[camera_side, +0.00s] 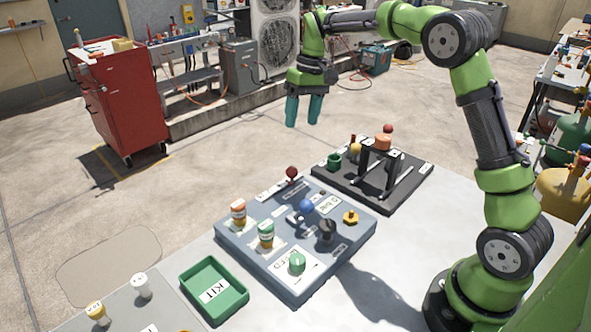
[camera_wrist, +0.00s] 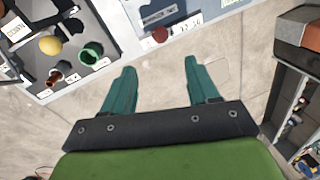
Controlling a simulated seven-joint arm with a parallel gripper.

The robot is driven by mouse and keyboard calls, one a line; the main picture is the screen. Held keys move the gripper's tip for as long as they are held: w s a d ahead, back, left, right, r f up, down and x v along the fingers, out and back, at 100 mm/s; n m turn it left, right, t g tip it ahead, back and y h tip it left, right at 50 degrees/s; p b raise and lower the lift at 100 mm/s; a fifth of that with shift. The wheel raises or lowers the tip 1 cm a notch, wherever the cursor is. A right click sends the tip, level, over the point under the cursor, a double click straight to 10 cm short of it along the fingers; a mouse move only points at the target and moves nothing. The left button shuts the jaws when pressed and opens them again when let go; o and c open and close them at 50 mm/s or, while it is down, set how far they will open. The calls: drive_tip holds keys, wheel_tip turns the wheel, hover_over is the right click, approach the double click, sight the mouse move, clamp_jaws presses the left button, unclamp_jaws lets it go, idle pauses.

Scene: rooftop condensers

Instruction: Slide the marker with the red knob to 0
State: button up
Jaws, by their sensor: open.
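The red knob (camera_side: 291,173) stands at the far edge of the blue-grey panel (camera_side: 330,262), over a pale scale strip. In the wrist view the red knob (camera_wrist: 160,35) is seen from above beside the white strip (camera_wrist: 187,24), whose numbers are too small to read surely. My gripper (camera_side: 303,109) hangs in the air beyond and above the panel, with its teal fingers pointing down. In the wrist view my gripper (camera_wrist: 160,80) has its fingers wide apart with nothing between them. The knob appears ahead of the fingertips, apart from them.
The panel also carries a blue knob (camera_side: 306,205), a green knob (camera_side: 297,262) and a yellow knob (camera_side: 350,217). A dark board (camera_side: 330,176) with a black frame and a green cup (camera_side: 334,161) lies beside it. A green tray (camera_side: 239,301) sits in front. Space around my gripper is clear.

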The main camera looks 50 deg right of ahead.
sight(292, 176)
drive_tip(key=a+f, duration=0.1)
drive_tip(key=f, duration=0.8)
drive_tip(key=a+f, duration=0.1)
drive_tip(key=f, duration=0.4)
drive_tip(key=shift+w+a, duration=0.3)
drive_tip(key=shift+a, duration=0.05)
clamp_jaws()
